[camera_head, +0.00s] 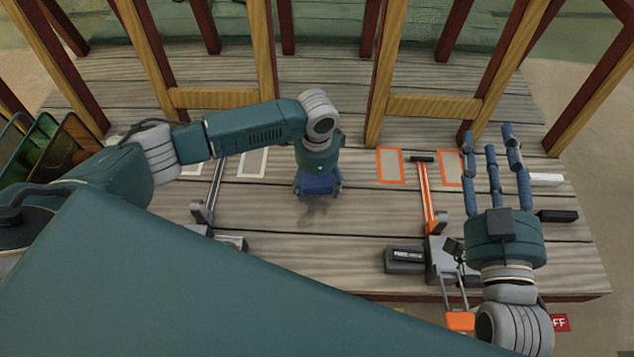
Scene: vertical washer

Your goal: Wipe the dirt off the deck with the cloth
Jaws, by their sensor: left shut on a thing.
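The deck (300,248) is a platform of grey wooden planks. My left gripper (318,182) points down at the middle of the deck, shut on a blue cloth (319,186) at or just above the planks. A faint dark smudge of dirt (314,212) shows on the planks just in front of the cloth. The gripper and cloth hide the planks beneath them. My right gripper (494,142) is open and empty over the right side of the deck, its fingers spread and pointing away from me.
Wooden posts and frames (325,90) stand at the back. A grey lever (215,190) is left of the cloth, an orange lever (425,195) right of it. White-outlined and orange-outlined rectangles (391,165) mark the deck. A dark box (404,260) sits near the front edge.

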